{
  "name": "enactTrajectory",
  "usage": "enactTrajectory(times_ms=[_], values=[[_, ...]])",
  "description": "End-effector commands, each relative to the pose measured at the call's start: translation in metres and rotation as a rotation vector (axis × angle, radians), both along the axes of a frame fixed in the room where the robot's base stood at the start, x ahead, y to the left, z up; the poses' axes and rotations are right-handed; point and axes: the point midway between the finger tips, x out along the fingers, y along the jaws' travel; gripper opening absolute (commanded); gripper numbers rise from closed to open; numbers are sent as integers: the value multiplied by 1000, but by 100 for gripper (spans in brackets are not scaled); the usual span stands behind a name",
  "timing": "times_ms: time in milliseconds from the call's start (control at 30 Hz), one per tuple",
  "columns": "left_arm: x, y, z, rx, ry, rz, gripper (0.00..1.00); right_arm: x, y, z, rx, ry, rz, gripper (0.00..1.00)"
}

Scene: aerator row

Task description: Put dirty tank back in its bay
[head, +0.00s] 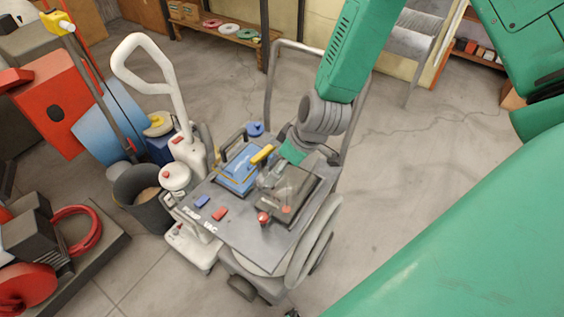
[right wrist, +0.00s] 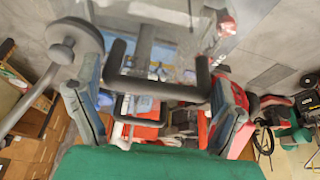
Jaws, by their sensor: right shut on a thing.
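The dirty tank (head: 291,190), a smoky see-through box with a dark lid, is at the right side of the grey cart's top deck (head: 240,222). My right gripper (head: 272,174) reaches down over it from the upper right and is shut on it. In the right wrist view a black handle (right wrist: 150,82) stands before the gripper, below a translucent surface. The arm hides part of the tank's far side, and I cannot tell whether its base is seated in its bay. A blue tank (head: 238,168) sits beside it on the left. My left gripper is not in view.
A white upright handle (head: 142,70) and a dark bucket (head: 138,192) stand left of the cart. A grey push bar (head: 268,82) rises at its back and a coiled hose (head: 312,245) hangs at its right. The floor at right (head: 400,150) is clear.

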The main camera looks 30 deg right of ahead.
Motion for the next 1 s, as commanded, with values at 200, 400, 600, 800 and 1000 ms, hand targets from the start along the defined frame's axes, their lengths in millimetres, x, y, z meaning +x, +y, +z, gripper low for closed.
enactTrajectory(times_ms=[200,400,600,800,1000], values=[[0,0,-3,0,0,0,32,1,0,-4,-1,-1,1,37],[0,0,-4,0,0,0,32,1,1,-6,-2,-2,0,100],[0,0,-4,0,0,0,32,1,0,-7,-1,-1,1,100],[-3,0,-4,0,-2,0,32,-2,-2,1,-1,-3,0,100],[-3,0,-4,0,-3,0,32,-13,-7,34,-1,-5,3,100]])
